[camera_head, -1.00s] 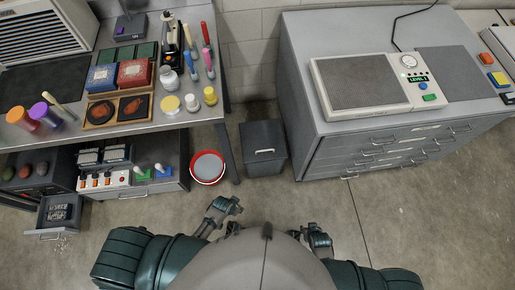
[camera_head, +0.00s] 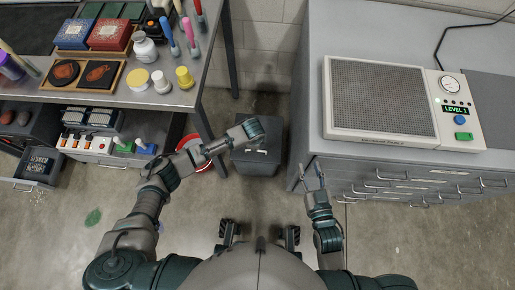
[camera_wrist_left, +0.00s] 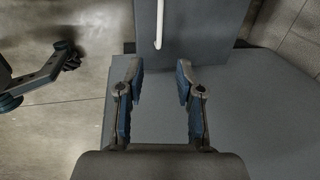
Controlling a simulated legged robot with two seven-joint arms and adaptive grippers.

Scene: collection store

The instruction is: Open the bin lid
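The dark grey bin (camera_head: 256,167) stands on the floor between the workbench and the drawer cabinet. Its lid looks shut, with a white handle (camera_head: 262,151) near the front edge. The handle also shows in the left wrist view (camera_wrist_left: 158,25). My left gripper (camera_head: 262,131) reaches in from the left over the lid and hides part of it. In the left wrist view its fingers (camera_wrist_left: 158,64) are spread, empty and apart from the handle. My right gripper (camera_head: 313,174) is open and empty, right of the bin by the cabinet's front corner.
The grey drawer cabinet (camera_head: 330,175) stands close on the bin's right. The workbench leg (camera_head: 229,50) and a red bucket (camera_head: 203,166), partly behind my left arm, are on its left. The tiled wall (camera_head: 265,35) is behind.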

